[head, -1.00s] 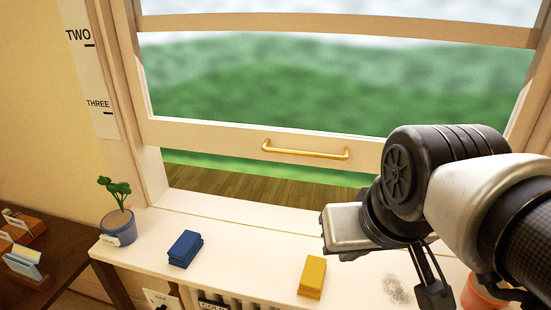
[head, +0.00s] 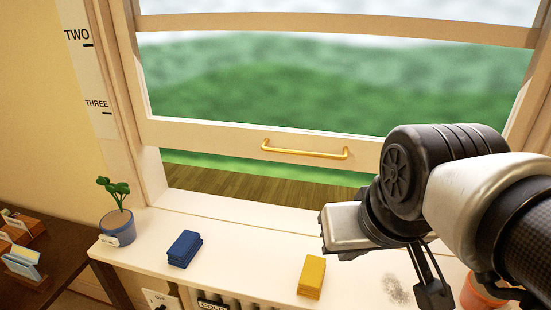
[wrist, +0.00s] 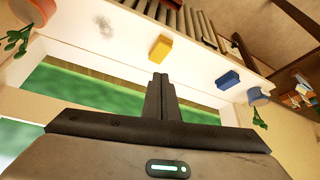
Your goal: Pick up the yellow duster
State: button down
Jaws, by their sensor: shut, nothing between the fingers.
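The yellow duster (head: 312,277) lies on the white window sill, right of the blue duster (head: 184,248). In the wrist view the yellow duster (wrist: 161,48) sits just beyond my fingertips, and the blue duster (wrist: 228,80) is to its right. My gripper (wrist: 161,77) has its two fingers together with nothing between them. In the head view my gripper (head: 432,290) hangs to the right of the yellow duster, apart from it, partly covered by my arm.
A grey dusty smudge (head: 396,289) marks the sill right of the yellow duster. A blue-potted plant (head: 117,228) stands at the left end, a terracotta pot (head: 476,294) at the right. The window sash with its brass handle (head: 305,150) is raised behind. Sill between the dusters is clear.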

jog(key=c, duration=2)
grip_release()
jog(key=shift+w+f, duration=0.15)
jog(key=shift+f, duration=0.05)
jog(key=shift+c, duration=0.2)
jog(key=o, duration=1.1)
jog(key=w+f+b, duration=0.1)
jog(key=f, duration=0.1)
jog(key=w+f+m+b, duration=0.1)
jog(key=w+f, duration=0.1)
jog(key=w+f+m+g+b, duration=0.1)
jog(key=w+f, duration=0.1)
jog(key=shift+w+a, duration=0.15)
jog(key=shift+a, duration=0.15)
jog(key=shift+c, duration=0.2)
jog(key=shift+o, duration=1.1)
jog(key=w+a+f+m+h+b, duration=0.1)
jog(key=w+a+f+m+b, duration=0.1)
jog(key=w+f, duration=0.4)
jog(key=shift+f+h, duration=0.25)
jog(key=shift+h, duration=0.05)
jog(key=b, duration=0.2)
send_near(313, 270)
jog(key=shift+g, duration=0.3)
jog(key=x, duration=0.4)
jog(key=shift+w+f, duration=0.3)
jog(key=shift+b+x, duration=0.9)
jog(key=shift+x, duration=2)
jog(key=shift+f, duration=0.25)
